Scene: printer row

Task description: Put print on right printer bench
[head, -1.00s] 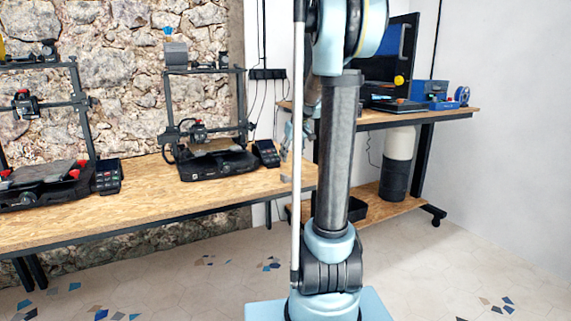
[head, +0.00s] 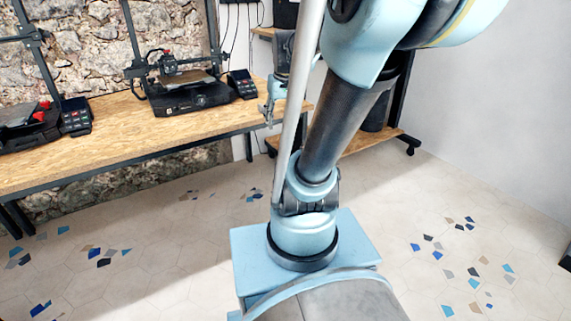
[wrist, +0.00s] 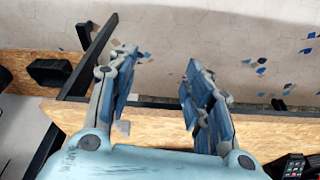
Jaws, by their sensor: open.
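My gripper (head: 268,112) is over the right end of the wooden printer bench (head: 130,126) in the head view, partly hidden by my arm. In the wrist view my gripper (wrist: 160,60) is open, with its two blue-grey fingers spread and nothing between the tips. The fingers reach across the edge of the bench (wrist: 70,112), with floor beyond. A small grey piece (wrist: 122,127) lies on the bench top beside the left finger; it may be the print, but it is too small to be sure. It is hidden in the head view.
A black printer (head: 190,95) with a control box (head: 241,84) stands on the bench; another printer (head: 30,130) is at far left. The control box shows in the wrist view (wrist: 292,167). A black bin (wrist: 50,72) sits at left. Floor in front is clear.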

